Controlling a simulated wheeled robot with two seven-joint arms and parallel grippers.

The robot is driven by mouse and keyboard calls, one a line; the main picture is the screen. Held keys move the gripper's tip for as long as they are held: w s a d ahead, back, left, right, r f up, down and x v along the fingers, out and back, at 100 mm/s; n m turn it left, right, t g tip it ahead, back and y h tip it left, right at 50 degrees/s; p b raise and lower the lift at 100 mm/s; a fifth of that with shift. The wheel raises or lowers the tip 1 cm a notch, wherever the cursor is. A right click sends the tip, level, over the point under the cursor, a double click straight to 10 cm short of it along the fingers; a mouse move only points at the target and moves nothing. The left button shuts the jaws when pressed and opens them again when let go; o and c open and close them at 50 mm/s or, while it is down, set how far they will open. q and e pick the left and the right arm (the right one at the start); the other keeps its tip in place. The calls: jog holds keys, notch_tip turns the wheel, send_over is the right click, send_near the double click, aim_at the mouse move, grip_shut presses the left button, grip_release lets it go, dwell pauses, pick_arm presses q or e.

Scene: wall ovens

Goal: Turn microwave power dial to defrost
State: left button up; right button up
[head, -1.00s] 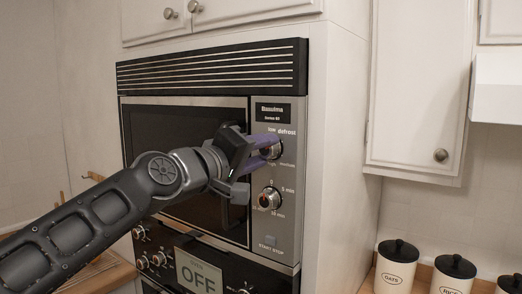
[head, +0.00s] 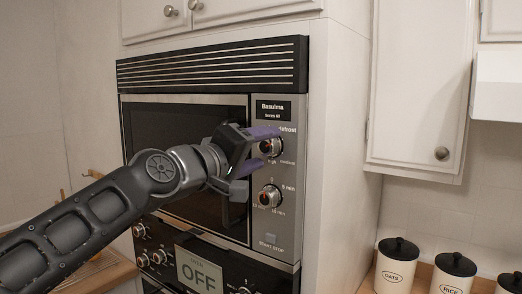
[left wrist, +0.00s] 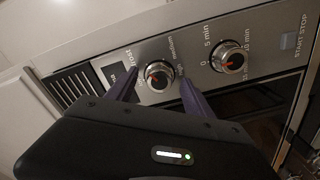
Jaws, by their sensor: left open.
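The microwave (head: 185,130) is built into the wall cabinet, with its control panel on the right side. The power dial (head: 271,147) is the upper knob, with "defrost" printed above it and "medium" and "high" below. My left gripper (head: 262,150) is open at the power dial, its purple fingers pointing to the panel. In the left wrist view the power dial (left wrist: 159,75) lies between the two finger tips, which stand on either side of it. I cannot tell whether they touch it. The lower timer dial (head: 269,196) is marked in minutes. My right gripper is not in view.
A START STOP button (head: 270,239) sits below the timer dial. An oven with an OFF sign (head: 201,279) is under the microwave. Canisters (head: 396,268) stand on the counter at right. A white cabinet (head: 415,85) hangs above them.

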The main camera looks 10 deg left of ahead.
pick_arm(q)
jog(key=b+v, duration=0.2)
jog(key=v, duration=0.5)
jog(key=shift+s+b, duration=0.25)
jog(key=shift+b, duration=0.15)
